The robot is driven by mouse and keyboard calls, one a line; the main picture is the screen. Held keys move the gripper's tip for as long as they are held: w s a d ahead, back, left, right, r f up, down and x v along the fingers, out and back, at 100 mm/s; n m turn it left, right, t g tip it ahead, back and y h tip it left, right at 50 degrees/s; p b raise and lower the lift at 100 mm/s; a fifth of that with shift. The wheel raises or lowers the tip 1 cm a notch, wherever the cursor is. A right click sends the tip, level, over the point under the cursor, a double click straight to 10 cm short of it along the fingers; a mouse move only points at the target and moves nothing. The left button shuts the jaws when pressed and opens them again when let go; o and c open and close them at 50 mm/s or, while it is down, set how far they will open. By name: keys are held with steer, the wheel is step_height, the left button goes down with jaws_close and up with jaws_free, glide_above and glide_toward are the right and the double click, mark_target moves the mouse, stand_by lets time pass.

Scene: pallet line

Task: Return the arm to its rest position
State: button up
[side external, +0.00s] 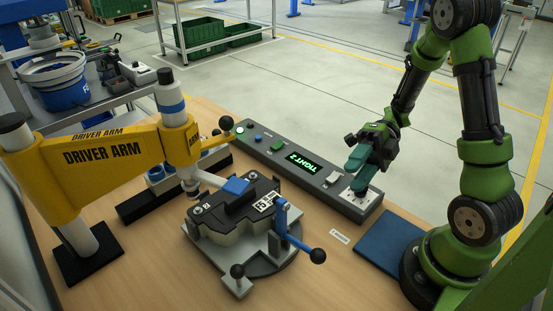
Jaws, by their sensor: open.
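My gripper (359,172) hangs at the end of my green and black arm, right of centre. Its teal fingers are open, with nothing seen between them. They point down and left, over the right end of the control panel (257,150). I cannot tell from this one view whether a finger touches the panel. The panel's lit green display reads "TIGHT 2".
The yellow driver arm (105,152) stands at left, its spindle beside a black-topped workpiece (240,204) on a fixture (228,275). The fixture has a blue clamp lever (296,241). A blue mat (391,244) lies at right. Bare wood shows in front.

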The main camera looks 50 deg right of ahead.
steer(key=s+d+f+n+g+h, duration=0.1)
steer(key=s+f+n+g+h, duration=0.2)
steer(key=n+h, duration=0.95)
steer(key=w+a+r+n+t, duration=0.1)
steer(key=w+r+n+t, duration=0.1)
steer(key=r+n+t, duration=0.4)
steer(key=w+a+r+n+t+h, duration=0.1)
steer(key=r+n+t, duration=0.4)
steer(key=n, duration=1.1)
steer(key=shift+w+a+r+t, duration=0.3)
steer(key=shift+w+r+t, duration=0.15)
steer(key=shift+r, duration=0.4)
steer(key=shift+h, duration=0.25)
